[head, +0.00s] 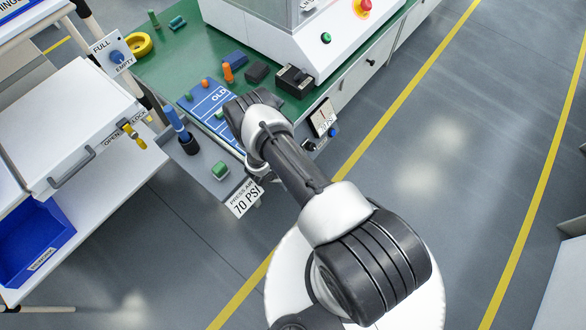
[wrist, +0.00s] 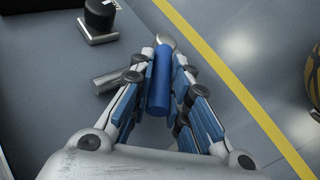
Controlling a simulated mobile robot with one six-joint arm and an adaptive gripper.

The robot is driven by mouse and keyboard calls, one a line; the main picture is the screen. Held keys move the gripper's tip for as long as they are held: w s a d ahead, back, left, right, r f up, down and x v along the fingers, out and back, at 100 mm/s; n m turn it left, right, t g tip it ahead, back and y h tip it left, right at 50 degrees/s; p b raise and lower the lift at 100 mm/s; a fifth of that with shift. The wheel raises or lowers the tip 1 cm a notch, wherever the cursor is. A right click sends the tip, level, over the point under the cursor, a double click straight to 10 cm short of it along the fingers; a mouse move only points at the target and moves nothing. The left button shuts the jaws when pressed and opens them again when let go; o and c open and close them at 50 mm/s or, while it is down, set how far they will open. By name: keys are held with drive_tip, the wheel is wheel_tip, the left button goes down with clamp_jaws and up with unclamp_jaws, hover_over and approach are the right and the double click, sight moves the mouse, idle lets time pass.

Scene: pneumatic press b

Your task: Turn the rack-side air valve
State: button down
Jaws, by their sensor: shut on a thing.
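In the wrist view my gripper (wrist: 162,72) is shut on the blue handle (wrist: 158,88), which lies lengthwise between the two fingers. The handle has a rounded metal end at its far tip. A grey metal pipe (wrist: 110,80) runs in from the left behind the left finger; its join to the handle is hidden. In the head view my own arm hides the gripper and handle, near the table's front edge beside the "PRESS AIR 70 PSI" sign (head: 243,198).
A rack (head: 75,125) with a yellow valve (head: 133,136) and a blue bin (head: 32,240) stands at the left. A green-topped bench (head: 180,65) with the press and loose parts is behind my arm. The floor (head: 440,150) at the right is clear.

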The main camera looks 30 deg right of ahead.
drive_tip(key=c, duration=1.5)
unclamp_jaws()
drive_tip(key=v, duration=1.2)
drive_tip(key=shift+c, duration=0.4)
